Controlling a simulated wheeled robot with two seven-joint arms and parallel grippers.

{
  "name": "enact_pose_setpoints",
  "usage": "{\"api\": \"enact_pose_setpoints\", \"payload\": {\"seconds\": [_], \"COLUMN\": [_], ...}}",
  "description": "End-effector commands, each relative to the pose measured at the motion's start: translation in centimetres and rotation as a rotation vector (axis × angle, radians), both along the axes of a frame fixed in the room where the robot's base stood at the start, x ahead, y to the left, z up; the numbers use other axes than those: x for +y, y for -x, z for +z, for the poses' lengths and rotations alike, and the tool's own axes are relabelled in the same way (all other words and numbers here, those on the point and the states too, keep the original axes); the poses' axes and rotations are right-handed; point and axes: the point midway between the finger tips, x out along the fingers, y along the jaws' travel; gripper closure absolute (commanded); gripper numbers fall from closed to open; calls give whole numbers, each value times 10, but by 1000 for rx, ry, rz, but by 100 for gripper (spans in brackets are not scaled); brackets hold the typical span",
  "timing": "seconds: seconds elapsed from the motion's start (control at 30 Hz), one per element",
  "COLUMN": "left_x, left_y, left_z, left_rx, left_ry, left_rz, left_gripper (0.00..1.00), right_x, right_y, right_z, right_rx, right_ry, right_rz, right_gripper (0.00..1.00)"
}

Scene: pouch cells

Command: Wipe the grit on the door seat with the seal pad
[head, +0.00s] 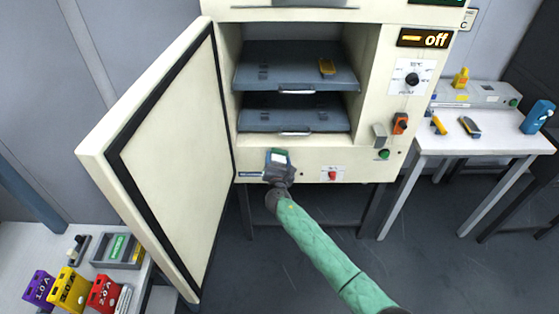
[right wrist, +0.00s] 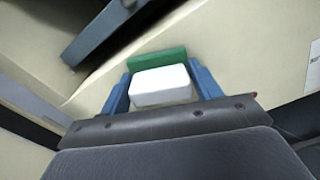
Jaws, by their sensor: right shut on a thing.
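The seal pad is a block with a white part and a green part (right wrist: 160,84); it also shows small in the head view (head: 279,156). My right gripper (head: 278,158) is shut on it, with blue fingers on both sides in the right wrist view. It holds the pad in front of the cream oven's lower front edge, below the chamber opening. The oven door (head: 170,150) stands wide open to the left, with a black seal around its inner face. I cannot make out grit on the door seat (head: 232,100). My left gripper is not in view.
The oven chamber has two grey shelves (head: 290,119), with a yellow cell on the upper one. A white table (head: 490,146) with tools stands at right. A bench at lower left holds purple, yellow and red blocks (head: 104,293) and a grey tray (head: 100,264).

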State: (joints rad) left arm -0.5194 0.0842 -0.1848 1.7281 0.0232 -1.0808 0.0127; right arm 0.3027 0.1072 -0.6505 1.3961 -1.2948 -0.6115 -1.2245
Motion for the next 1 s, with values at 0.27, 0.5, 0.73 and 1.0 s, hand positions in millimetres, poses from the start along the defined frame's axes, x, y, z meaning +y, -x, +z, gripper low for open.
{"api": "enact_pose_setpoints", "payload": {"seconds": [0.27,0.5,0.73,1.0], "left_x": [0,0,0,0], "left_y": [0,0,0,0], "left_z": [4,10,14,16], "left_rx": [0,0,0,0], "left_ry": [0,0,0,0], "left_rz": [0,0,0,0], "left_gripper": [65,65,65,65], "right_x": [-1,-1,-1,-1], "right_y": [10,30,48,60], "right_z": [1,1,0,0], "right_rx": [0,1,0,0], "right_ry": [0,1,1,0], "right_rz": [-1,-2,-1,-1], "right_gripper": [55,55,55,55]}}
